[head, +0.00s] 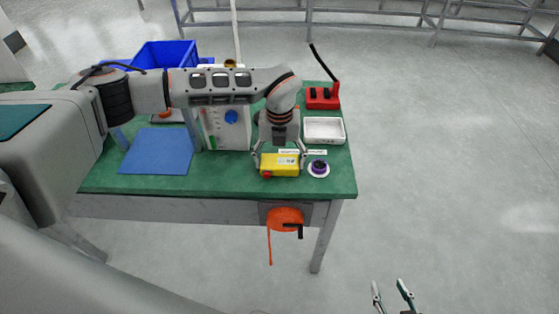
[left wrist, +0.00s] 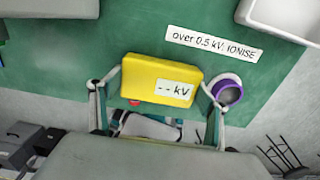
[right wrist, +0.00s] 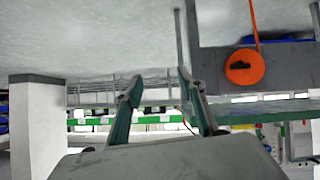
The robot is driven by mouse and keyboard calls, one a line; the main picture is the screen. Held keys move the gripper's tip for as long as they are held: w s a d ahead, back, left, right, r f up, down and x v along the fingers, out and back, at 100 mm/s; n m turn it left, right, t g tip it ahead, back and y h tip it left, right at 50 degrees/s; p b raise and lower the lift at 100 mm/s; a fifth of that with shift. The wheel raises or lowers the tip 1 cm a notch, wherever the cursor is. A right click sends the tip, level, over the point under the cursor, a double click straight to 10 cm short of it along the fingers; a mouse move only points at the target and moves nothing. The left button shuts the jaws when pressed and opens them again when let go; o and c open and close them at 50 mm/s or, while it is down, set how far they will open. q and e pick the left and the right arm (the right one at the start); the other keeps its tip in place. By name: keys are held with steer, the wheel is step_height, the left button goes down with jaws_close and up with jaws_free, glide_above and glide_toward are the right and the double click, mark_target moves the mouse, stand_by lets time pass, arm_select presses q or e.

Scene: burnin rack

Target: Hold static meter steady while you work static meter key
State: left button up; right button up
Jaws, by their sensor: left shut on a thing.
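The static meter (head: 285,160) is a yellow box near the front right of the green bench. Its display reads "-- kV" in the left wrist view (left wrist: 158,72). A red key (head: 267,174) shows at its front left; only a sliver of the key (left wrist: 134,103) shows in the left wrist view. My left gripper (head: 280,168) is shut on the meter, one finger at each end. I cannot tell whether the meter touches the bench. My right gripper (head: 389,285) is open and empty, low in front of the bench and to its right. It also shows in the right wrist view (right wrist: 159,82).
A purple-and-white round item (head: 318,168) sits right of the meter. A white tray (head: 341,131), a label strip (left wrist: 214,45) and a red holder (head: 322,98) are nearby. A blue mat (head: 157,152) lies left. An orange reel (head: 285,219) hangs on the bench front.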

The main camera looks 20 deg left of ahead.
jaws_close()
stand_by(1.2)
